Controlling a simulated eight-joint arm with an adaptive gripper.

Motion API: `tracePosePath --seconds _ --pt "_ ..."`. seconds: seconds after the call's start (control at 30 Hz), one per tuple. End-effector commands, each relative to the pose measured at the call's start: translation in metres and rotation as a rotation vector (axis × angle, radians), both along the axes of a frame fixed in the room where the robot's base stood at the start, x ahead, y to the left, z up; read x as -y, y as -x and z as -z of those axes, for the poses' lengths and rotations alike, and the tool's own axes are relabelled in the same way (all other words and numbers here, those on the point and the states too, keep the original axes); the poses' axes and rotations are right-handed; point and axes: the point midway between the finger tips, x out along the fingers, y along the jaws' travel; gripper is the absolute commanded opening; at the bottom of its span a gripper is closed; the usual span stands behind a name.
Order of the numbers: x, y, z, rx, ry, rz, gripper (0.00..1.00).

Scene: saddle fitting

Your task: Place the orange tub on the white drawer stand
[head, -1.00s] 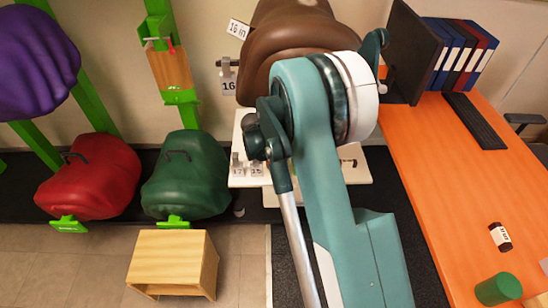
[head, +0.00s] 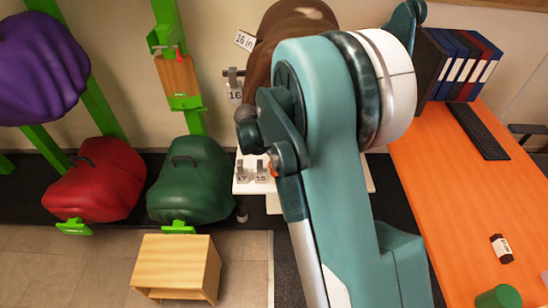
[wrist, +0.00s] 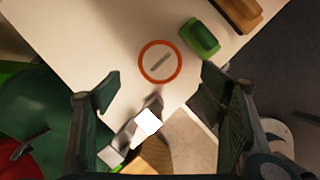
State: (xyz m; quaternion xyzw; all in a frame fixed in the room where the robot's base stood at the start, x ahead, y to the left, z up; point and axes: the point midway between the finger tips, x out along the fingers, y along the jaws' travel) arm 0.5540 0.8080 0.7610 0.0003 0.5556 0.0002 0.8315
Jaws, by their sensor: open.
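The orange tub (wrist: 144,75) shows in the wrist view as a round orange rim, with a pale inside and a grey bar across it. It appears to stand on the white top of the drawer stand (wrist: 75,30). My gripper (wrist: 160,83) is open, its two dark fingers apart and empty, with the tub ahead of the gap and apart from both. In the head view my arm hides the tub, the gripper and much of the white stand (head: 241,186).
A green object (wrist: 201,37) and a brown one (wrist: 238,13) lie near the tub. Small numbered gauges (head: 251,172) stand at the stand's edge. A brown saddle (head: 262,55) hangs behind my arm. A wooden stool (head: 176,268) and an orange desk (head: 455,200) flank the arm.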

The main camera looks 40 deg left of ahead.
Motion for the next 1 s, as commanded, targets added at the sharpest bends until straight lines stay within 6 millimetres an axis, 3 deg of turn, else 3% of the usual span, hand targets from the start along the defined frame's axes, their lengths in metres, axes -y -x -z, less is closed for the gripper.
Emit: tracePosePath --seconds 0.2,1.0 --pt "0.0002 0.0049 -0.0111 0.0 0.0 0.0 0.69" --pt "0.0001 0.0049 -0.0115 0.0 0.0 0.0 0.69"
